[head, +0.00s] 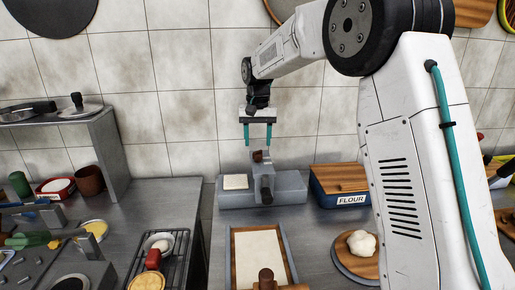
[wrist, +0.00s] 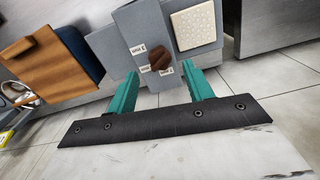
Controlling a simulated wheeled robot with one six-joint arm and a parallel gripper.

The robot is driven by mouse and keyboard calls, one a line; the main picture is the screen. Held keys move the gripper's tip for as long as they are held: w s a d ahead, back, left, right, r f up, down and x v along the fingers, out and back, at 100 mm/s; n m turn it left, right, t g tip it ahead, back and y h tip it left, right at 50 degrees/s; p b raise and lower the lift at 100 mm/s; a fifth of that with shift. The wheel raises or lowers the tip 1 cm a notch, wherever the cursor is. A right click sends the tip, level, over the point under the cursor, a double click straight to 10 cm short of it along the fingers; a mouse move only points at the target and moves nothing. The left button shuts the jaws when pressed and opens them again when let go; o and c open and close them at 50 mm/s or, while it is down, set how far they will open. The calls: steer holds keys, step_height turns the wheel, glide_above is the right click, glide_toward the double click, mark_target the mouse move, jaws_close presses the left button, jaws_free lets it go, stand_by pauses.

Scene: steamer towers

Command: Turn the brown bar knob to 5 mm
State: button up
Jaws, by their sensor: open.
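The brown bar knob (head: 258,156) sits on the upright part of a grey machine (head: 289,189) at the back of the counter. In the wrist view the knob (wrist: 160,59) lies tilted between several small white labels, whose text is too blurred to read surely. My gripper (head: 258,141) is open and empty, with its teal fingers pointing down just above the knob. In the wrist view the gripper (wrist: 160,80) has its fingertips on either side of the knob's line, apart from it. The remaining gap to the knob is hard to judge.
A cream square (head: 236,182) lies on the machine's left side. The flour box (head: 350,199) with a wooden lid stands close on the right. A tray (head: 233,262) with a pale sheet lies in front. A dough ball (head: 361,242) sits on a round board. The tiled wall is close behind.

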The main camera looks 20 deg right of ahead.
mark_target(258, 153)
steer(key=shift+r, duration=1.75)
steer(key=s+f, duration=0.2)
steer(key=shift+s+f+n+g, duration=0.15)
steer(key=shift+f+n+g, duration=0.15)
steer(key=shift+f+n, duration=0.1)
steer(key=s, duration=0.3)
steer(key=shift+d+f+n, duration=0.1)
steer(key=shift+d+n, duration=0.05)
steer(key=shift+n, duration=0.15)
steer(key=s+d+r+n+t, duration=0.1)
steer(key=s+d+n+t, duration=0.1)
steer(key=s, duration=3.7)
steer(key=shift+s+d+r, duration=0.2)
steer(key=shift+s+d, duration=0.15)
steer(key=shift+d, duration=0.1)
